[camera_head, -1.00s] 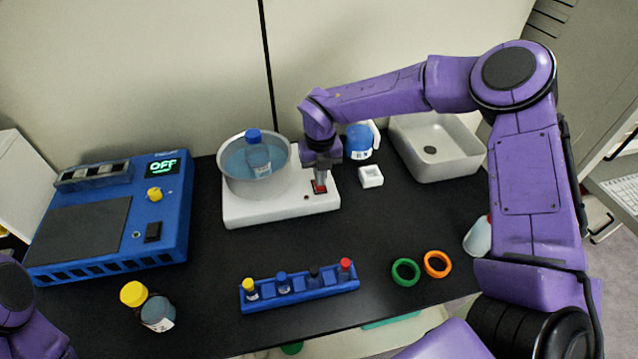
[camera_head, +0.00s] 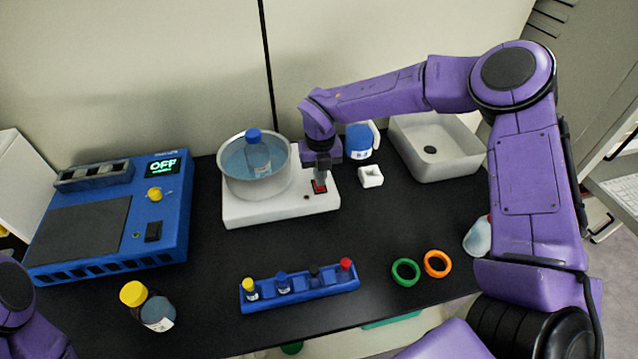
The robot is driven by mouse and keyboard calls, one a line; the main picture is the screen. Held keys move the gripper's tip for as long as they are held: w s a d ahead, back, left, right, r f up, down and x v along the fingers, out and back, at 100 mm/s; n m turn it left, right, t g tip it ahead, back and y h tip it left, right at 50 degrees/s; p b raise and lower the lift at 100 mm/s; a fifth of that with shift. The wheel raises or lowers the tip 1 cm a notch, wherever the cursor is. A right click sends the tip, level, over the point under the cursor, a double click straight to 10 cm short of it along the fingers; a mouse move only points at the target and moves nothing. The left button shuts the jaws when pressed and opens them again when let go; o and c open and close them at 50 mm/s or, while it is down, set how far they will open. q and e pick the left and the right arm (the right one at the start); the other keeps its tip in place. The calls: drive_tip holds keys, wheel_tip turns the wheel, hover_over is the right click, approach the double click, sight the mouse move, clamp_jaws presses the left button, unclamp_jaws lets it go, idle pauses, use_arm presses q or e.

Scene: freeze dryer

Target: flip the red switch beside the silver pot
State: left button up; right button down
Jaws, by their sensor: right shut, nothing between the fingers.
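The silver pot (camera_head: 238,187) sits on the left part of a white base unit (camera_head: 265,213) and holds liquid and a blue-capped bottle (camera_head: 257,157). The red switch (camera_head: 319,187) is on the right part of that base, beside the pot. My right gripper (camera_head: 320,180) points down at the switch, shut and empty, with its fingertips at or just above it. The fingers partly hide the switch, so I cannot tell its position or whether they touch. My left arm shows only at the lower left edge; its gripper is out of view.
A blue freeze dryer (camera_head: 115,215) reading OFF stands at left. A tube rack (camera_head: 300,289), green ring (camera_head: 405,271), orange ring (camera_head: 437,263) and yellow-capped bottle (camera_head: 147,305) are in front. A small white block (camera_head: 370,176), blue-and-white bottle (camera_head: 360,141) and sink (camera_head: 437,150) stand right of the gripper.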

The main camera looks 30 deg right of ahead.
drive_tip(key=shift+f+b, duration=0.55)
drive_tip(key=shift+f, duration=0.3)
idle(0.3)
wheel_tip(320, 180, up, 7)
drive_tip(key=p, duration=0.5)
drive_tip(key=shift+r+p, duration=0.1)
drive_tip(key=shift+p, duration=0.2)
